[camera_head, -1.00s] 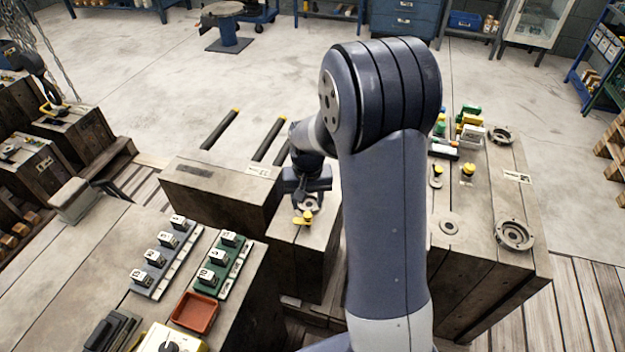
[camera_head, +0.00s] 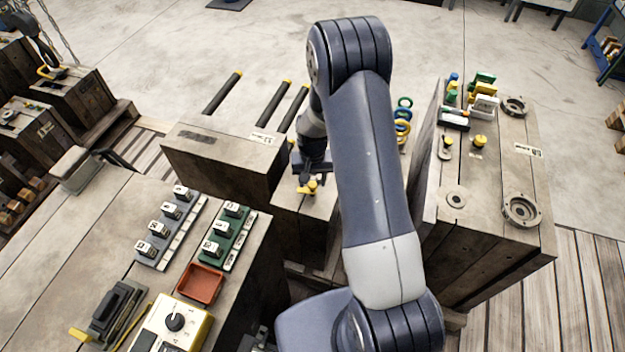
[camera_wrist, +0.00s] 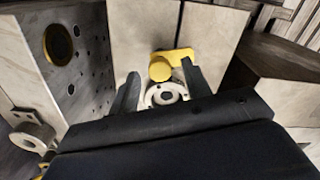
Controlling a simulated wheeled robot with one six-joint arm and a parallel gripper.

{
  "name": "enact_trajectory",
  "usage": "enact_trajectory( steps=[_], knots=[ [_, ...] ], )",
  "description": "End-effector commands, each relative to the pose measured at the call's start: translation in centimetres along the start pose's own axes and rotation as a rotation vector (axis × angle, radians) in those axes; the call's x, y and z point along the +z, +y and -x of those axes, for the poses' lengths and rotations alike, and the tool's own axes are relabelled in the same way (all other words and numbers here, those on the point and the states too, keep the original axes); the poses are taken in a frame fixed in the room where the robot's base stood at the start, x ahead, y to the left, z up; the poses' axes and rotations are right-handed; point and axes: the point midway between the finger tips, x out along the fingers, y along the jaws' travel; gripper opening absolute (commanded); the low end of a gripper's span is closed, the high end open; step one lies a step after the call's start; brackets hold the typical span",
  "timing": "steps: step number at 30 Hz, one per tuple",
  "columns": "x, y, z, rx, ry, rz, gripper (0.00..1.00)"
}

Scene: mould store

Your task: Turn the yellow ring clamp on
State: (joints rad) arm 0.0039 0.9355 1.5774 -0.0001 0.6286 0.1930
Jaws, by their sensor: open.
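The yellow ring clamp (camera_head: 308,187) sits on top of a wooden-sided block between two larger blocks. In the wrist view its yellow handle (camera_wrist: 162,68) has a rounded knob and an arm reaching right, beside a pale metal ring (camera_wrist: 166,94). My gripper (camera_wrist: 160,88) is open, with one dark finger on each side of the ring and the yellow knob just beyond the fingertips. In the head view my gripper (camera_head: 313,168) is right at the clamp. I cannot tell whether the fingers touch it.
A large block (camera_head: 225,160) stands close on the left. Another block (camera_head: 490,190) on the right carries flanges, knobs and small coloured parts. A red tray (camera_head: 200,284) and numbered switch rows (camera_head: 228,240) lie on the front-left bench. Coloured rings (camera_head: 402,125) hang behind my arm.

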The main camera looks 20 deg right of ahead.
Motion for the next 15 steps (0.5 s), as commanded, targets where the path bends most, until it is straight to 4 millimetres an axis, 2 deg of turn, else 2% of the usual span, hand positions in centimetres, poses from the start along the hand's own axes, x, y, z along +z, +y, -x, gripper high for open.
enact_trajectory(
  steps=[11,15],
  knots=[
    [0.0,0.0,-0.55,0.0,0.0,0.0,0.46],
    [0.01,0.0,-0.55,0.0,0.0,0.0,0.34]
  ],
)
